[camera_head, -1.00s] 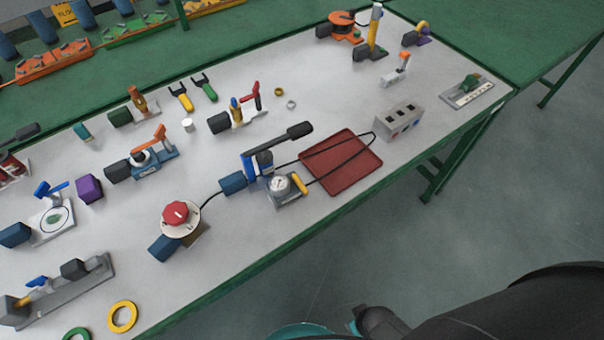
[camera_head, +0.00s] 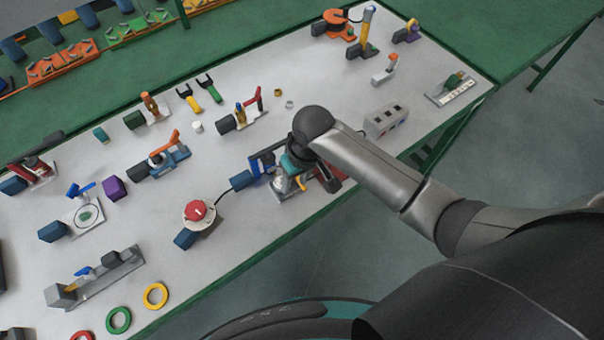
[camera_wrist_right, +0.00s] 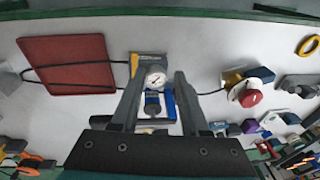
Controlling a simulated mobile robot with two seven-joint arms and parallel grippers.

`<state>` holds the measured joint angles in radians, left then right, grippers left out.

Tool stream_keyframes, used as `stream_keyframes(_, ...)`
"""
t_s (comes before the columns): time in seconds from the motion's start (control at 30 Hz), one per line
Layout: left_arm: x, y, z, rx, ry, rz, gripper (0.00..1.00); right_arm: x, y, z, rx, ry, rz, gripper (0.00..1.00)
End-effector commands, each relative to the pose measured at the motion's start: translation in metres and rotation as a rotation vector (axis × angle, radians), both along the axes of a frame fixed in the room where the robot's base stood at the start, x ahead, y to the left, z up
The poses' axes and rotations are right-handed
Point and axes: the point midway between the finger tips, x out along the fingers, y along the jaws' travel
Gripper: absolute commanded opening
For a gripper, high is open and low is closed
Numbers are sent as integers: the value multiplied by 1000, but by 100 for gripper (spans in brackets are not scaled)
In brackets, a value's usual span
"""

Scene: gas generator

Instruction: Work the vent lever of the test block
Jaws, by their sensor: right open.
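The test block with a round white gauge (camera_head: 281,185) stands near the front edge of the bench, partly covered by my right gripper. A small yellow lever (camera_head: 302,183) shows at its right side. In the right wrist view the gauge (camera_wrist_right: 155,78) lies between my fingers, and a yellow part (camera_wrist_right: 134,64) is beside the left fingertip. My right gripper (camera_wrist_right: 158,74) is open and empty, pointing down over the block; contact cannot be told. Beside the block is a blue hand pump (camera_head: 258,168) with a dark handle, largely hidden. My left gripper is not in view.
A red mat (camera_wrist_right: 68,65) with a black hose across it lies beside the block. A red-knobbed device (camera_head: 199,211) stands on the other side. A grey socket box (camera_head: 386,120) is at the right. Bare bench lies along the front edge.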

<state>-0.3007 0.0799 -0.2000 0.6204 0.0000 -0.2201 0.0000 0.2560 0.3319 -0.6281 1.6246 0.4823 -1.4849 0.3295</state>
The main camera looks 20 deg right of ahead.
Motion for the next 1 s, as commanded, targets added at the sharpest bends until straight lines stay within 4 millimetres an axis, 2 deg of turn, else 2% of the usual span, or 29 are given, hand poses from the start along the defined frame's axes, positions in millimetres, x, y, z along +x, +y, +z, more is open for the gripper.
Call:
stream_keyframes(0.03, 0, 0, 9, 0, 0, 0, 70, 11, -5, 22, -26, 7, 8, 45)
stream_keyframes(0.2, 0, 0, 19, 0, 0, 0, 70, 26, -17, 61, -96, 58, 10, 45)
stream_keyframes(0.33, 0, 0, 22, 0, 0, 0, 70, 30, -25, 77, -133, 82, 6, 45)
stream_keyframes(0.43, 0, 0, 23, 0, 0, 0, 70, 31, -27, 79, -143, 90, 3, 45)
stream_keyframes(0.57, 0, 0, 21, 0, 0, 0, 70, 30, -27, 68, -145, 95, 2, 45)
stream_keyframes(0.67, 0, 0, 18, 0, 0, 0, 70, 30, -27, 51, -145, 94, 2, 45)
stream_keyframes(1.0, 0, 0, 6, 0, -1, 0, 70, 30, -27, -18, -143, 93, 1, 45)
